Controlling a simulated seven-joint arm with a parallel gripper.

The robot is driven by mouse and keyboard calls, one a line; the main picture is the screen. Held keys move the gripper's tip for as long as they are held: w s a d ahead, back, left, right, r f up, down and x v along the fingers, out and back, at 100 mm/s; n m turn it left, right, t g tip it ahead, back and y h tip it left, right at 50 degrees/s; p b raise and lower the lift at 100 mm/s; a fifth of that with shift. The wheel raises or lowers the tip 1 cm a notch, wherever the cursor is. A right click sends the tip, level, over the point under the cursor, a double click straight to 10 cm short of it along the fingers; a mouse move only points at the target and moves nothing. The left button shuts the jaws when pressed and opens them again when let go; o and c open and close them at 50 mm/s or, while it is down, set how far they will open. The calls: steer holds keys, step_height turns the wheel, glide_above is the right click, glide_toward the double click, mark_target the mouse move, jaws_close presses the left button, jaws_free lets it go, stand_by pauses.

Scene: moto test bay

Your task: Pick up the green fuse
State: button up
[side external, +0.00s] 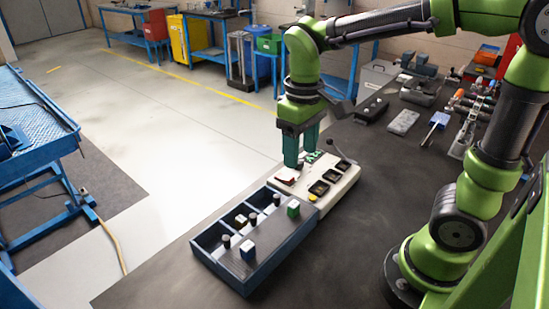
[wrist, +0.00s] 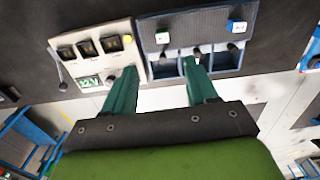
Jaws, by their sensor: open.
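The green fuse (side external: 293,209), a small block with a white top, stands on the grey top of the blue tray (side external: 270,272), at the end near the cream panel (side external: 351,179). In the wrist view the fuse beside the panel (wrist: 162,37) shows mostly its white top; its colour is hard to tell there. A blue fuse (side external: 247,250) stands on the same grey top, and it also shows in the wrist view (wrist: 237,27). My gripper (side external: 301,158) is open and empty, above the panel's far side in the side view. Its two green fingers (wrist: 159,68) are apart, clear of both fuses.
Black knobs stand along the tray's open compartments. Tools (side external: 438,120) crowd the table's back; the dark tabletop (side external: 350,245) in front is clear.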

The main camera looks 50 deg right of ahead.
glide_above(295, 204)
steer(key=f, duration=0.9)
steer(key=shift+s+d, duration=0.15)
steer(key=shift+s, duration=0.05)
steer(key=shift+w+f, duration=0.15)
steer(key=shift+f, duration=2.45)
steer(key=shift+c, duration=0.4)
jaws_close()
